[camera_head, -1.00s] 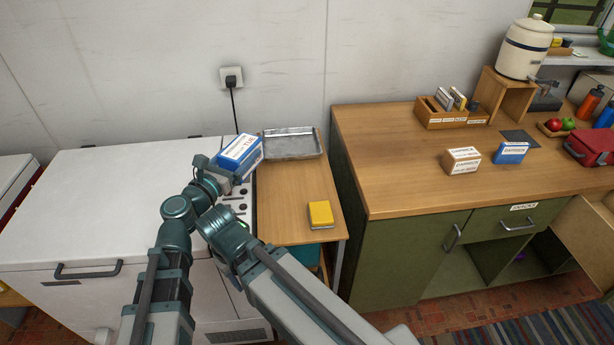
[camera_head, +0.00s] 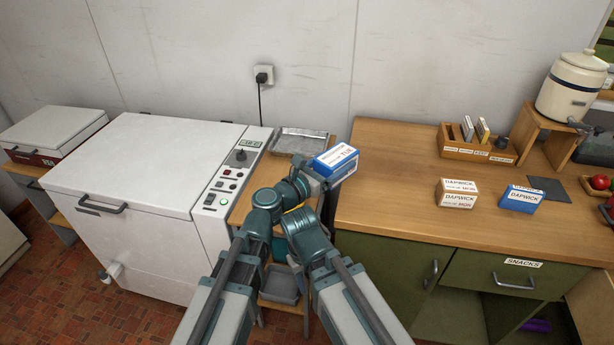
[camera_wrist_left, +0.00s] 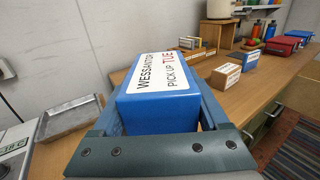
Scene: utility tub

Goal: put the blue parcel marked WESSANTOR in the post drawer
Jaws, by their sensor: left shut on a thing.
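The blue parcel (camera_head: 337,163) has a white label on top; in the left wrist view the parcel (camera_wrist_left: 158,105) reads WESSANTOR, PICK UP TUE. My left gripper (camera_head: 318,178) is shut on it and holds it up near the counter's left end, beside the metal tray. In the left wrist view the jaws lie along both sides of the parcel. I see no drawer marked for post; the one drawer with a readable label is the SNACKS drawer (camera_head: 497,278), which is shut. My right gripper cannot be made out.
The wooden counter (camera_head: 400,160) carries a white-and-brown DAPWICK carton (camera_head: 457,194), a blue DAPWICK carton (camera_head: 520,199), a wooden organiser (camera_head: 478,148) and a crock on a stand. A metal tray (camera_head: 300,142) lies on the side table. A white appliance (camera_head: 150,170) stands left.

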